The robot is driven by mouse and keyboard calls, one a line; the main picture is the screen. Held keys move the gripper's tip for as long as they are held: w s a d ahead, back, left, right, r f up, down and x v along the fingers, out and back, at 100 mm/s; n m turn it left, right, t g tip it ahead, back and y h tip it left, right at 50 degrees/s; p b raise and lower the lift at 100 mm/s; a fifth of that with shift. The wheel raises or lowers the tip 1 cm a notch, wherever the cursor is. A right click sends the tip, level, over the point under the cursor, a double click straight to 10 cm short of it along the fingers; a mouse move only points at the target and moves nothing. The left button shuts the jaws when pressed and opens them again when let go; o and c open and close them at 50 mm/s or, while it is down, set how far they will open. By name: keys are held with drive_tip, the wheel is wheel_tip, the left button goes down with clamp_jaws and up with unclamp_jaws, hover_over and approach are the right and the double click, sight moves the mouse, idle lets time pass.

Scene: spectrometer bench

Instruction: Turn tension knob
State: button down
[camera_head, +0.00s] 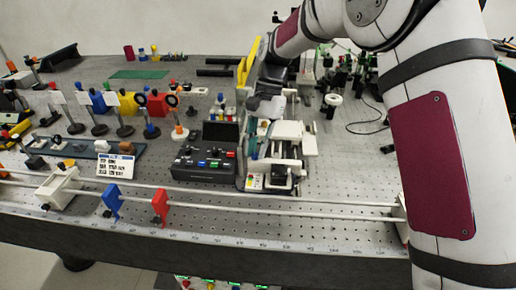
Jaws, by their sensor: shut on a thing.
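The white and grey bench device (288,132) stands near the middle of the perforated bench, beside a dark control box. My gripper (270,100) reaches down at the back end of this device, with my arm coming in from the top right. The gripper is dark, small and partly hidden among the device's parts. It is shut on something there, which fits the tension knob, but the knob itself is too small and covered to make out. I cannot tell how far the knob is turned.
The dark control box (204,162) with coloured buttons stands left of the device. A long white rail (255,207) carries a blue holder (111,203) and a red holder (160,206) in front. Several optic mounts crowd the left.

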drive_tip(key=shift+n+h, duration=0.3)
drive_tip(key=shift+n, duration=0.4)
drive_tip(key=c, duration=1.5)
unclamp_jaws()
drive_tip(key=shift+w+r, duration=0.1)
